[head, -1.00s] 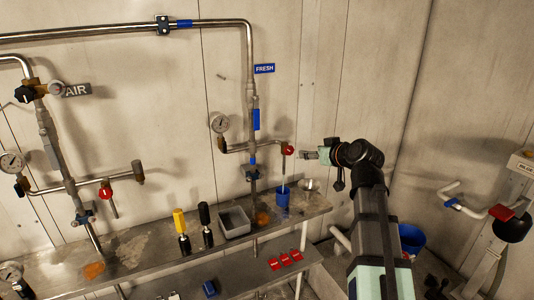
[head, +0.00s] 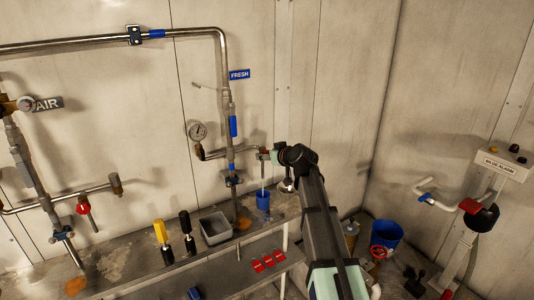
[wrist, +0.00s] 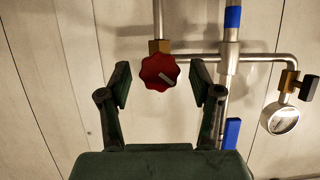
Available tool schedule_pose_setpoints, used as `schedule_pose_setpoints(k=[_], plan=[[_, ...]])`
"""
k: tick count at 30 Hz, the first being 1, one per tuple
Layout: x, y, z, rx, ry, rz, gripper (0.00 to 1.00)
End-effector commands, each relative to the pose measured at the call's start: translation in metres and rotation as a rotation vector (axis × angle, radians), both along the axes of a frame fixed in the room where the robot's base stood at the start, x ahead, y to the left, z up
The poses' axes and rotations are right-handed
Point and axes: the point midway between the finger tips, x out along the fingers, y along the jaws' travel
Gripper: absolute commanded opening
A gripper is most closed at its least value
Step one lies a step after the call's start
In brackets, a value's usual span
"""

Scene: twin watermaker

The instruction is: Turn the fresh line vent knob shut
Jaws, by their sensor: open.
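The fresh line vent knob is a red, lobed knob (wrist: 160,72) with a pale mark on its face, seen in the wrist view on a brass fitting. My gripper (wrist: 160,84) is open, one finger to each side of the knob, with a visible gap on both sides. How deep the fingers reach around it I cannot tell. In the head view my gripper (head: 270,154) is at the right end of the short branch pipe under the FRESH sign (head: 239,74), and the knob is mostly hidden there.
A pressure gauge (head: 198,131) stands left of the knob on the branch pipe (head: 216,155). Below are a blue cup (head: 263,199) and a grey bin (head: 215,228) on the shelf. Another red knob (head: 83,208) is on the AIR line at left.

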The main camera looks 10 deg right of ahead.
Motion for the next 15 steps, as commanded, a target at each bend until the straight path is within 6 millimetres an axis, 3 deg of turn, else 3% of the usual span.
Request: schedule_pose_setpoints(k=[4, 14, 15], plan=[[0.0090, 0.0030, -0.0028, 0.000, -0.001, -0.001, 0.64], [0.0101, 0.0037, -0.0044, 0.000, -0.001, -0.001, 0.64], [0.0101, 0.0037, -0.0044, 0.000, -0.001, -0.001, 0.50]])
